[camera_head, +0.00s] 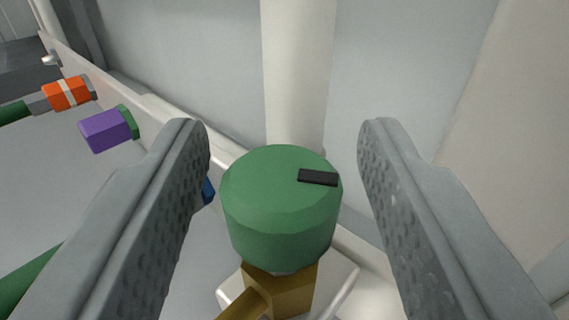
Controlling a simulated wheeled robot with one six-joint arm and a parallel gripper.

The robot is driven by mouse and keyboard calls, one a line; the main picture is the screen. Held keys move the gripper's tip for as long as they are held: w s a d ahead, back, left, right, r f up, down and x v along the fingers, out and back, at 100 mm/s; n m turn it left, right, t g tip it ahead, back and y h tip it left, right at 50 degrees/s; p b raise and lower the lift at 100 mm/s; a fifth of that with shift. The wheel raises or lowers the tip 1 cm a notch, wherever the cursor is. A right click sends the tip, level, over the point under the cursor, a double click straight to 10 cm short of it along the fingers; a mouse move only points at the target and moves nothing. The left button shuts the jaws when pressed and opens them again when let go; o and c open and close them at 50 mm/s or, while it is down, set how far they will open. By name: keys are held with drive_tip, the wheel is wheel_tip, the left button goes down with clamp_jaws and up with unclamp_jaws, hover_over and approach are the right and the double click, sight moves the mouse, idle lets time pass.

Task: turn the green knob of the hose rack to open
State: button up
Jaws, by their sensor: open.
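The green knob (275,210) is a round cap with a black mark (318,178) on the right part of its top, pointing to the right. It sits on a brass-coloured valve body (285,290). My gripper (285,140) is open, with one finger on each side of the knob. Gaps show between the knob and both fingers, the left one narrower. A blue part (208,191) is mostly hidden behind the left finger.
A pale vertical pipe (297,75) stands behind the knob. At left are a purple fitting (104,131), an orange fitting (66,93) and green hoses (15,111). A pale rail (125,88) runs diagonally past them. A pale panel (520,130) is at right.

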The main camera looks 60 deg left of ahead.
drive_tip(key=shift+s+d, duration=0.1)
drive_tip(key=shift+d, duration=0.05)
drive_tip(key=v, duration=1.7)
